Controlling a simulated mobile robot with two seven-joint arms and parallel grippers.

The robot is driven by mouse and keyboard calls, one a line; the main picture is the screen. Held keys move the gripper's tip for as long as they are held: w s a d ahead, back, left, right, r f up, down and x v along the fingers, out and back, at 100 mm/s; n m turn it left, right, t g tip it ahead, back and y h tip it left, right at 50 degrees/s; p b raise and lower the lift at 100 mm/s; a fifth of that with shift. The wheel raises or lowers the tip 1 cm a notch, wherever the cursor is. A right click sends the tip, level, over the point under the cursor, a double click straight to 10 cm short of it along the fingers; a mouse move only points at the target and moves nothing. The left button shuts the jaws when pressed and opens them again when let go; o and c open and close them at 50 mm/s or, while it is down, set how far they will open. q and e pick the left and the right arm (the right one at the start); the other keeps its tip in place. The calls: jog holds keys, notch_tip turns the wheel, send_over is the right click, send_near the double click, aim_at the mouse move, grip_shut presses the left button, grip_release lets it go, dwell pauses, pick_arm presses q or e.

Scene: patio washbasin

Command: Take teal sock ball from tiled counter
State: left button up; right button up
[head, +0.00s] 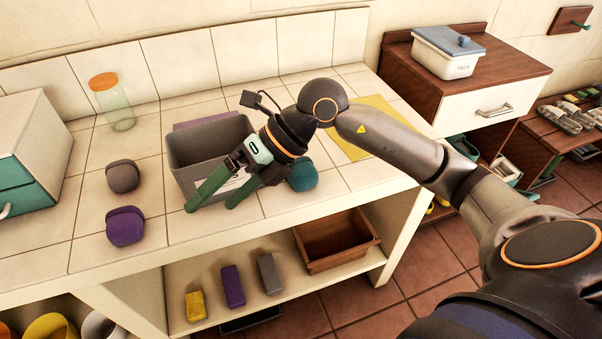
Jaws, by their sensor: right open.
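The teal sock ball (303,175) sits on the tiled counter (336,186), just right of the grey bin. My right gripper (212,202) reaches in from the right, its two green fingers apart and empty. The fingers are in front of the grey bin's near side, and the wrist is beside the sock ball and covers its left edge. A grey sock ball (122,177) and a purple sock ball (125,227) lie on the counter to the left. My left gripper is not in view.
The grey bin (195,140) stands mid-counter, with a glass jar (112,100) behind it to the left. A yellow mat (372,117) lies to the right. A shelf below holds yellow, purple and grey blocks and a brown wooden tray (336,262). A white box (447,60) stands on the right cabinet.

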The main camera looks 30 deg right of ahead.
jog(key=w+d+f+m+t+h, duration=0.1)
jog(key=w+d+f+m+h, duration=0.15)
jog(key=d+h, duration=0.6)
jog(key=h, duration=0.2)
send_near(303, 168)
jog(key=shift+m, duration=0.55)
jog(key=x, duration=0.5)
jog(key=shift+w+d+f, duration=0.15)
jog(key=shift+d, duration=0.15)
jog(key=shift+a+x, duration=0.15)
jog(key=shift+x, duration=1.4)
jog(key=shift+a+x, duration=0.2)
jog(key=shift+x, duration=1.3)
jog(key=shift+f, duration=0.1)
jog(key=shift+c, duration=0.2)
jog(key=c, duration=1.2)
jog(key=shift+o, duration=0.2)
